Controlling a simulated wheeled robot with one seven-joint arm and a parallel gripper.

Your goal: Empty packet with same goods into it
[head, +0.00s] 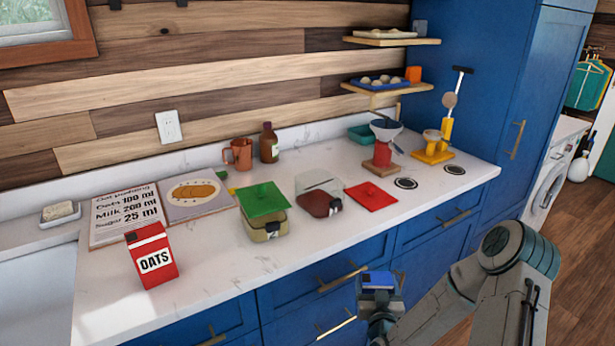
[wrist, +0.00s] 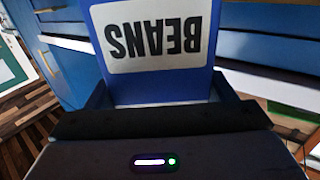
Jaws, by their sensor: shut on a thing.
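My gripper (head: 380,298) is shut on a blue packet (head: 378,279) in front of the counter's drawers. In the wrist view the packet (wrist: 200,80) has a white label reading BEANS, upside down in the picture. A clear container (head: 320,203) with dark red-brown goods stands open on the counter, its red lid (head: 372,195) lying to its right. Left of it, a second clear container (head: 264,229) holds pale goods; a green lid (head: 263,200) sits over it. A red OATS packet (head: 152,256) stands upright at the counter's front left.
A recipe board (head: 125,213) lies at the back left, with a copper mug (head: 238,154) and brown bottle (head: 269,143) behind the containers. A red scale-like device (head: 383,150) and yellow stand (head: 433,150) stand at right.

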